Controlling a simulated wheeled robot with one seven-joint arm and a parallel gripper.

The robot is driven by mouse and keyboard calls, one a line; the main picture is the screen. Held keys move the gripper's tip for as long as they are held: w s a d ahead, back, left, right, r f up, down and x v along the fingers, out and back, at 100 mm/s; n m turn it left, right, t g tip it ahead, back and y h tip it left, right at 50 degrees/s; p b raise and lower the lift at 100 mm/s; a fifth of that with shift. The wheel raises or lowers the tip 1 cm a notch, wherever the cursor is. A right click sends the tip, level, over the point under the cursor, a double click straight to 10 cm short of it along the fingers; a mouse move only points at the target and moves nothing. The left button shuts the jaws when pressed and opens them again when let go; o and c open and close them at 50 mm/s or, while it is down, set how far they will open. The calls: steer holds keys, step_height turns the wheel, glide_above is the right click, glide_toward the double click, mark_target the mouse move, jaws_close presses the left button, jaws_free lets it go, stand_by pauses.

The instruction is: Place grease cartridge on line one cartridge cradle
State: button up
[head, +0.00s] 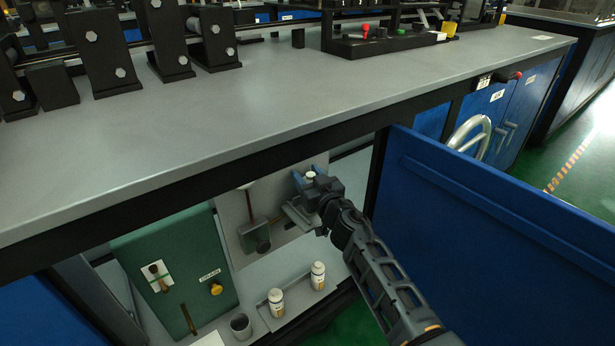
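My gripper (306,196) reaches into the open cabinet under the bench, close to the pale back panel. A small white rounded piece (310,176) shows at its fingers, beside a blue part (298,181). I cannot tell whether that white piece is a grease cartridge in my grip or sits in the blue part. Two white bottles with yellowish labels, perhaps grease cartridges, stand upright on the cabinet floor, a left one (276,302) and a right one (318,275). No line one label is readable, so I cannot say which part is the cradle.
A blue door (490,225) stands open at the right of the opening. A green panel marked DRAIN (180,270) stands at the left. A grey cup (241,326) is on the cabinet floor. The grey bench top (260,110) overhangs the opening. A dark grey box (255,237) is on the back panel.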

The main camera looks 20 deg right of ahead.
steer(key=o, duration=0.4)
steer(key=shift+o, duration=0.2)
steer(key=shift+r, duration=0.25)
steer(key=s+d+p, duration=0.1)
steer(key=s+p, duration=0.5)
steer(key=s, duration=0.6)
steer(key=shift+d, duration=0.2)
steer(key=shift+f, duration=0.1)
